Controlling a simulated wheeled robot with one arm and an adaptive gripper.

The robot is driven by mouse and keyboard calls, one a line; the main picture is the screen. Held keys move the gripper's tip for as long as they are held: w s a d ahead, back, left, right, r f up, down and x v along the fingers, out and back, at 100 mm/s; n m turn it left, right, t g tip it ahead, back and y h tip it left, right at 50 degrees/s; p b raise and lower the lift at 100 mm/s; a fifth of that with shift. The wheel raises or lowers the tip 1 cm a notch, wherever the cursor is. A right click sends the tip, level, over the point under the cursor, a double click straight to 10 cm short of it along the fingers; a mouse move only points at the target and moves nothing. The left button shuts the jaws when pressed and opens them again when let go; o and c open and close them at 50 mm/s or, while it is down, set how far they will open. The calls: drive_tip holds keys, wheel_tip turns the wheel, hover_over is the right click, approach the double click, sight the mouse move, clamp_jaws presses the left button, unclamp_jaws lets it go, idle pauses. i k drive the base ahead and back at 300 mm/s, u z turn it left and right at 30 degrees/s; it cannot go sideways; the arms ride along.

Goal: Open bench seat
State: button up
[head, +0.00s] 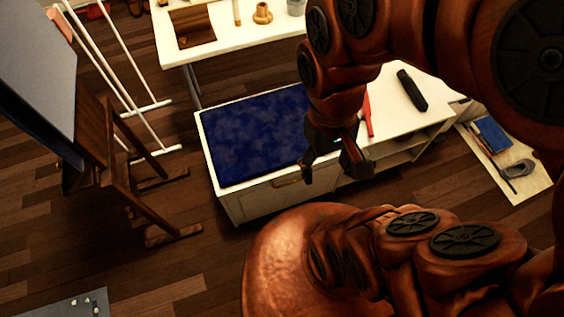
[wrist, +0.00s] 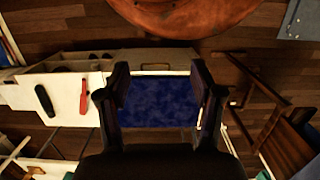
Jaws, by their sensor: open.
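The bench (head: 227,203) is a white cabinet with a dark blue padded seat (head: 255,138) on its left part. The seat lies flat, closed on the bench. A tan handle (head: 288,181) shows on the front face below the seat's edge. My gripper (head: 327,173) is open and empty, pointing down around the front right part of the seat in the head view. In the wrist view the blue seat (wrist: 157,101) lies between the open fingers of my gripper (wrist: 160,84). I cannot tell how high the fingers are above it.
A red tool (head: 367,116) and a black object (head: 411,90) lie on the bench's white right part. A white table (head: 225,44) stands behind. A wooden easel (head: 125,165) and a white rack (head: 150,108) stand left. Wooden floor is free in front.

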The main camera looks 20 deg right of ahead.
sight(248, 142)
drive_tip(key=z, duration=1.4)
drive_tip(key=k, duration=0.85)
drive_tip(key=u, duration=1.5)
